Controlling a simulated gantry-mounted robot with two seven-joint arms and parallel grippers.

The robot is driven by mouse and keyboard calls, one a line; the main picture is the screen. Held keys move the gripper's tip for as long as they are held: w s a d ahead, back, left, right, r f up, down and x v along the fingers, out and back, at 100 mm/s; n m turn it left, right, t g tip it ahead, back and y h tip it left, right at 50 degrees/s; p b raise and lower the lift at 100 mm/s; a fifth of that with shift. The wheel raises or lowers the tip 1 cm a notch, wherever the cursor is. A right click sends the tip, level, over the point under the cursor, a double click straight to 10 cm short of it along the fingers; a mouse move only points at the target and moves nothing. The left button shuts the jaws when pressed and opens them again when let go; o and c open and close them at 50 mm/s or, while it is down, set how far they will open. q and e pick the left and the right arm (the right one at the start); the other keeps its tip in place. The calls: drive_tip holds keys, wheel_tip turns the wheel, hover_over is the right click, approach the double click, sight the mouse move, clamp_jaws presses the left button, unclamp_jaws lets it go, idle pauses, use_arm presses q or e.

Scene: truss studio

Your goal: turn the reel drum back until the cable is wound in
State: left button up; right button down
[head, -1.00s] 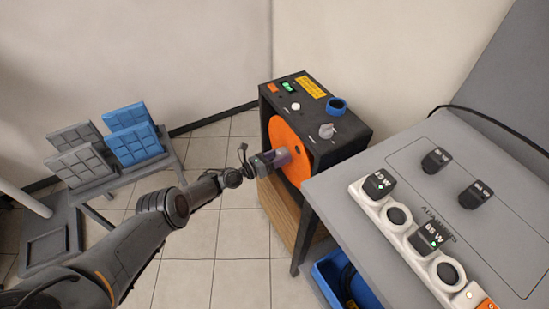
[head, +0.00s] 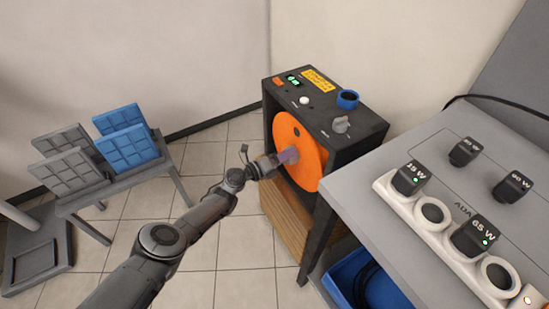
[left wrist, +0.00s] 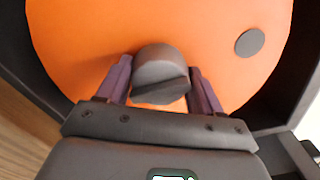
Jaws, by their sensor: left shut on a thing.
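The orange reel drum (head: 312,162) sits upright in the open side of a black housing (head: 350,140). My left gripper (head: 288,156) reaches the drum's face from the left. In the left wrist view its purple fingers (left wrist: 160,88) stand on both sides of a dark grey round knob (left wrist: 160,65) on the drum (left wrist: 85,40), shut on it. A flat grey disc (left wrist: 249,42) shows on the drum's face to the right of the knob. I cannot make out the reel's cable at the drum. My right gripper is not in view.
The housing top carries a grey knob (head: 341,124), a white button (head: 304,100) and a blue ring (head: 348,98). A grey table (head: 365,205) with a white power strip (head: 385,188) stands close on the right. Blue and grey panels (head: 128,145) stand left. Floor tiles between are clear.

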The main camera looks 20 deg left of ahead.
use_arm(q)
drive_tip(key=shift+f, duration=0.15)
drive_tip(key=o, duration=1.5)
drive_tip(key=shift+s+a+r+p, duration=0.3)
drive_tip(key=shift+s+a+p, duration=0.15)
drive_tip(key=shift+p, duration=0.35)
drive_tip(key=p+v, duration=0.2)
drive_tip(key=v, duration=0.1)
drive_tip(key=p+v, duration=0.2)
drive_tip(key=v, duration=0.1)
drive_tip(key=p+v, duration=0.2)
drive_tip(key=v, duration=0.1)
drive_tip(key=shift+s+a+f, duration=0.1)
drive_tip(key=shift+s+f, duration=0.15)
